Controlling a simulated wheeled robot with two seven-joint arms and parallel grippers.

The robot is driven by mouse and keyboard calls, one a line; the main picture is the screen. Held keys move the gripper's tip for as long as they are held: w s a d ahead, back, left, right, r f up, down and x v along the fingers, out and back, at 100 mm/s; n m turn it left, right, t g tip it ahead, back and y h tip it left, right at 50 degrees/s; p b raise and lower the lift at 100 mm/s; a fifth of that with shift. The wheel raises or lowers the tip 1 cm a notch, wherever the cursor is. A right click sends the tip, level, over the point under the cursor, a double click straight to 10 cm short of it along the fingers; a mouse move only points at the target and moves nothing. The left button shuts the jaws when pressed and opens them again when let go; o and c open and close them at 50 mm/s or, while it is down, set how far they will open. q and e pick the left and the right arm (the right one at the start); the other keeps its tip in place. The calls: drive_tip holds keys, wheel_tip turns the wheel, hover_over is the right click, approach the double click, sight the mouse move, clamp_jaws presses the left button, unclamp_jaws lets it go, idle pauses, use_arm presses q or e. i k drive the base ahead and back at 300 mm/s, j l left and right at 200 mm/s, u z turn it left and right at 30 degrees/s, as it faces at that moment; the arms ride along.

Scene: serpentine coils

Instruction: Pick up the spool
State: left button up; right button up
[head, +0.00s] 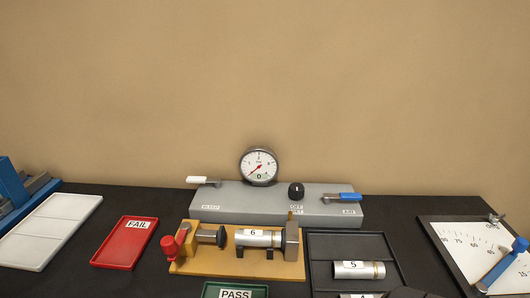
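Several silver cylinders that look like spools show in the head view. One labelled 6 (259,238) lies horizontally on the tan fixture (225,264), between a black round pad and a grey end block. One labelled 5 (358,270) lies in the black tray (348,246). One labelled 4 (362,296) is mostly cut off by the bottom edge. I cannot tell which one the task means. My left gripper is not in view. A dark shape at the bottom edge by the tray's right corner may be part of my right gripper (405,293); its fingers do not show.
A grey console (277,207) with a gauge (259,166), knob and levers stands behind the fixture. A red FAIL tray (124,243) and a white tray (47,232) lie left, a green PASS tray (235,290) in front. A scale board (470,250) with a blue lever is right.

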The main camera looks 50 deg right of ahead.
sight(244, 237)
drive_tip(key=z, duration=1.55)
